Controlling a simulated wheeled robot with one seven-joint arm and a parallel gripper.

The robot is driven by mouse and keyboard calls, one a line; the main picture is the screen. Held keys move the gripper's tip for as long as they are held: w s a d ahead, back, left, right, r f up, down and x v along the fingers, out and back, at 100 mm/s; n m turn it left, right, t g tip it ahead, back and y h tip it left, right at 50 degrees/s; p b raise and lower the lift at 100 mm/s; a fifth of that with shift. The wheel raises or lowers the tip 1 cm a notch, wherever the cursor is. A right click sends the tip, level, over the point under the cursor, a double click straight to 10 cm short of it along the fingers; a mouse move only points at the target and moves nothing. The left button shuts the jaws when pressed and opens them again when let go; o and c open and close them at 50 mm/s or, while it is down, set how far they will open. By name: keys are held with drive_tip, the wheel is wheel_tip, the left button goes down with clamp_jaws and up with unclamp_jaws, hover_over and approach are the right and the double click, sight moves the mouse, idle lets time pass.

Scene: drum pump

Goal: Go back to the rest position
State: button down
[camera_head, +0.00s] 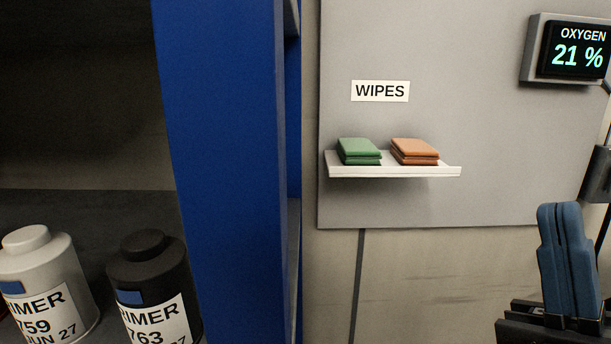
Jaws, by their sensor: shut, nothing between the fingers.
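My gripper (565,228) is at the lower right of the head view, pointing up. Its two blue fingers are together with nothing between them. It is in front of the wall, to the right of and lower than the wipes shelf in the picture, and apart from everything else. The rest of my arm is mostly out of the picture.
A white shelf (390,171) under a WIPES label (380,91) holds green (359,151) and orange (415,151) folded wipes. An oxygen display (575,52) reads 21 %. A blue cabinet edge (225,170) stands left, with a grey (38,262) and a black (145,268) primer container inside.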

drive_tip(key=s+d+f+m+g+h, duration=0.1)
drive_tip(key=s+f+m+g+h, duration=0.5)
drive_tip(key=s+f+m, duration=0.4)
drive_tip(key=s+d+f+m+g+h, duration=0.2)
drive_tip(key=s+f+m+g+h, duration=0.5)
drive_tip(key=s+f+m, duration=0.3)
drive_tip(key=s+f, duration=0.4)
drive_tip(key=f, duration=0.3)
drive_tip(key=shift+d+f, duration=0.3)
drive_tip(key=shift+f, duration=0.1)
